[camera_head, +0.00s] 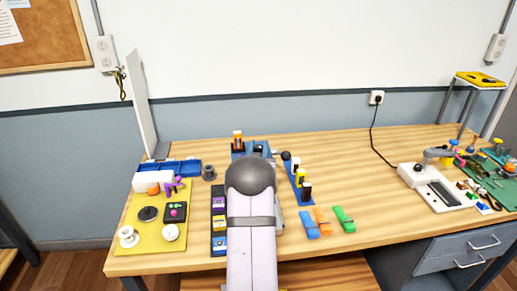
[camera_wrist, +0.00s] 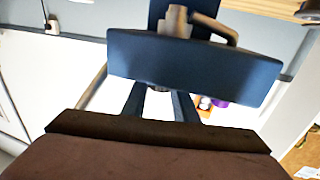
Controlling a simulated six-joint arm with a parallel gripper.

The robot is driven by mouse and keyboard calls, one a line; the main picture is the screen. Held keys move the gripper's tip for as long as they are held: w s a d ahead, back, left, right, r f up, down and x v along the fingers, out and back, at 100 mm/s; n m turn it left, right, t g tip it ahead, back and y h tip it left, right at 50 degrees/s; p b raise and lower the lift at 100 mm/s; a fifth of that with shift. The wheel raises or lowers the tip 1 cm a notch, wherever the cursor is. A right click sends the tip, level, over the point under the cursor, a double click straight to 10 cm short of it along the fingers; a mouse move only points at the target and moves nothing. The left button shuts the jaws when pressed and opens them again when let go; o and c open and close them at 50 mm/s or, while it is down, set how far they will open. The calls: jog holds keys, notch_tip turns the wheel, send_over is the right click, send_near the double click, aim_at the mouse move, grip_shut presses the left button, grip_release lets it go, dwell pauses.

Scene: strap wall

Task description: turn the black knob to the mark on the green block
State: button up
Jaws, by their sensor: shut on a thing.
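A flat round black knob (camera_head: 148,213) sits on the yellow board at the left of the bench. In the head view my arm hides my gripper. A bent grey lever (camera_wrist: 215,27) shows beyond the plate. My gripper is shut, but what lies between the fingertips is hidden.
White knobs share the yellow board (camera_head: 140,195). A blue tray (camera_head: 182,168) stands behind it. Coloured clips (camera_head: 343,218) lie farther right. Bare wood lies beyond them.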

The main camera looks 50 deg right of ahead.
jog(key=shift+n+t+y+b, duration=0.4)
jog(key=shift+n+t+b, duration=0.1)
jog(key=shift+t+b, duration=0.15)
jog(key=o, duration=1.1)
jog(key=shift+c, duration=0.2)
jog(key=shift+a, duration=0.1)
jog(key=shift+s+a, duration=0.15)
jog(key=shift+s, duration=0.05)
jog(key=b+v, duration=0.2)
jog(key=v, duration=0.4)
jog(key=shift+s+a, duration=0.2)
jog(key=shift+a, duration=0.1)
